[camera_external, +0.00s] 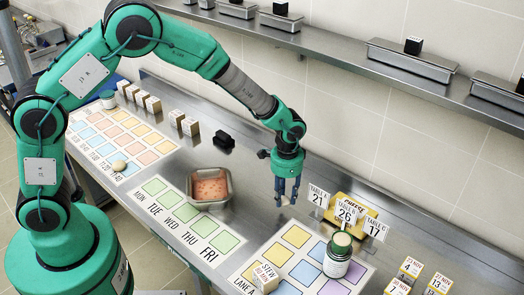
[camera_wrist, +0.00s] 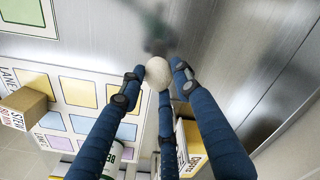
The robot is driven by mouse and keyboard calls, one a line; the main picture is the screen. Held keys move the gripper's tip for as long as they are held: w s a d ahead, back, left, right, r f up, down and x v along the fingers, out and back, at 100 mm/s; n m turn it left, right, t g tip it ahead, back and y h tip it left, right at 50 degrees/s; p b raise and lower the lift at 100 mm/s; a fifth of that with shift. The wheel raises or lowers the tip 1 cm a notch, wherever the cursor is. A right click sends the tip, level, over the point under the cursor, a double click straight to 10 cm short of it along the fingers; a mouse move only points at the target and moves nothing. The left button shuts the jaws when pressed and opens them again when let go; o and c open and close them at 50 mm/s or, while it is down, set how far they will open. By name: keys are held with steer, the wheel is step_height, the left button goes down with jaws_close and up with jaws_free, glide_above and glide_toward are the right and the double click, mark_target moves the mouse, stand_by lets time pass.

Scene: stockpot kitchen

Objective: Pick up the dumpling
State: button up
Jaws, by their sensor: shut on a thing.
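My gripper (camera_external: 287,194) has its blue fingers closed around a pale, rounded dumpling (camera_wrist: 158,72), above the steel counter. In the wrist view the dumpling sits between the fingertips of my gripper (camera_wrist: 158,78). In the external view only a small pale bit of it shows between the fingers.
A metal tray with pinkish contents (camera_external: 210,188) stands left of my gripper. Table signs (camera_external: 346,212) and a yellow cheese box (camera_external: 375,212) stand close on the right. A wall shelf (camera_external: 330,44) runs behind. Bare counter lies under my gripper.

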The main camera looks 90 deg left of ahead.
mark_target(285, 198)
steer(key=shift+r+p, duration=0.3)
steer(key=shift+r, duration=2.4)
steer(key=shift+d, duration=0.15)
